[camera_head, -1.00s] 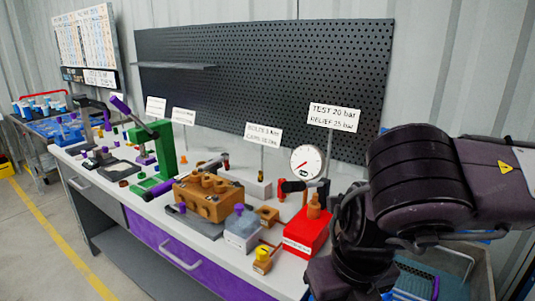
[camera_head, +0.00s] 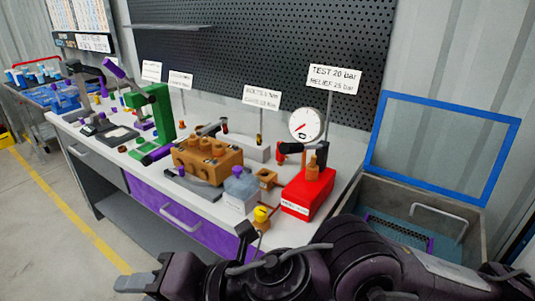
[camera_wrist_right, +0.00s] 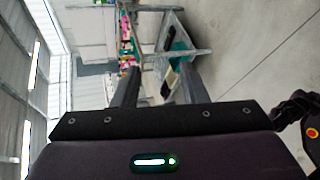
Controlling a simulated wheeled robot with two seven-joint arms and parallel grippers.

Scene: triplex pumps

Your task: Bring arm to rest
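My right arm comes in from the right along the bottom of the head view, low in front of the bench. The light grey tip of my right gripper (camera_head: 140,283) points left there, clear of the bench items. In the right wrist view the two dark fingers of the right gripper (camera_wrist_right: 158,70) stand apart with nothing between them, so it is open and empty. Bench and trolley show small and far beyond the fingers. My left arm and gripper are not in view.
The white bench (camera_head: 290,232) carries a brown pump block (camera_head: 207,160), a red box (camera_head: 308,193), a green press (camera_head: 158,112) and a gauge (camera_head: 306,123). A grey crate (camera_head: 405,190) with a raised blue frame (camera_head: 443,98) stands at right. The floor at left is free.

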